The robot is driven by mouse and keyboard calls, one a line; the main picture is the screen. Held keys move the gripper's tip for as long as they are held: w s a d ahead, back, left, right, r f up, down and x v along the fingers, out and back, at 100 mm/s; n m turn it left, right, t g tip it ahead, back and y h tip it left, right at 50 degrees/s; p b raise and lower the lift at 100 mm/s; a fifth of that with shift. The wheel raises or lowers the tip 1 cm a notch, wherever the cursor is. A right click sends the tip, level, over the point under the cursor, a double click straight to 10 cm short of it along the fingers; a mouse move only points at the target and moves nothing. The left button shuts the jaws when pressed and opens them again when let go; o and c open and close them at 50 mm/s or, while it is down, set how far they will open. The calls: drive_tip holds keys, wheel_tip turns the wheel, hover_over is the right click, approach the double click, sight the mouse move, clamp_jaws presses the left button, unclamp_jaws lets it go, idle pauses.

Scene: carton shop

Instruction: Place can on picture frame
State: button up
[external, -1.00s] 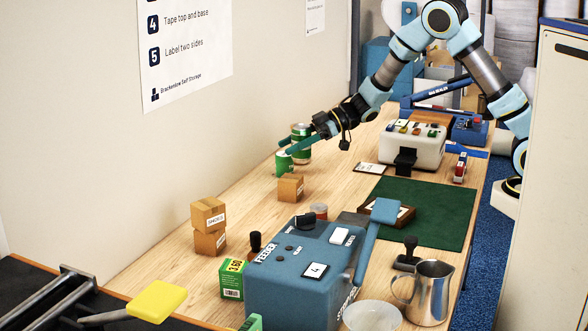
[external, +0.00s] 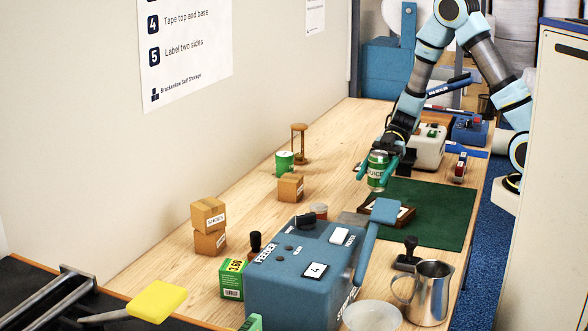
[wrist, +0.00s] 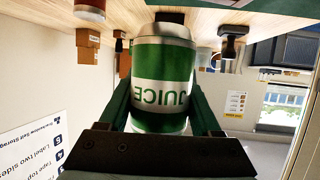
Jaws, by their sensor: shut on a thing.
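The green juice can (external: 378,169) with silver ends is held upright in my gripper (external: 376,174), above the table near the green mat's back left corner. In the wrist view the can (wrist: 162,85) fills the middle, its JUICE label upside down, between the two fingers of my gripper (wrist: 163,108). The fingers are shut on its sides. The brown picture frame (external: 405,212) with a pale picture lies at the mat's left edge, below and slightly right of the can. A blue lever hides part of the frame.
The blue feeder machine (external: 300,270) stands in front of the frame, its lever (external: 371,235) reaching up beside it. A green tin (external: 284,162), small carton (external: 290,188) and hourglass (external: 299,143) stand at back left. The green mat (external: 435,205) is mostly clear.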

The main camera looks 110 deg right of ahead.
sight(373, 190)
drive_tip(key=shift+f, duration=2.35)
drive_tip(key=o, duration=1.3)
drive_tip(key=shift+f, duration=0.1)
drive_tip(key=shift+r+p, duration=0.2)
drive_tip(key=shift+p, duration=0.1)
drive_tip(key=b+v, duration=0.2)
drive_tip(key=v, duration=1)
drive_tip(key=shift+b, duration=0.4)
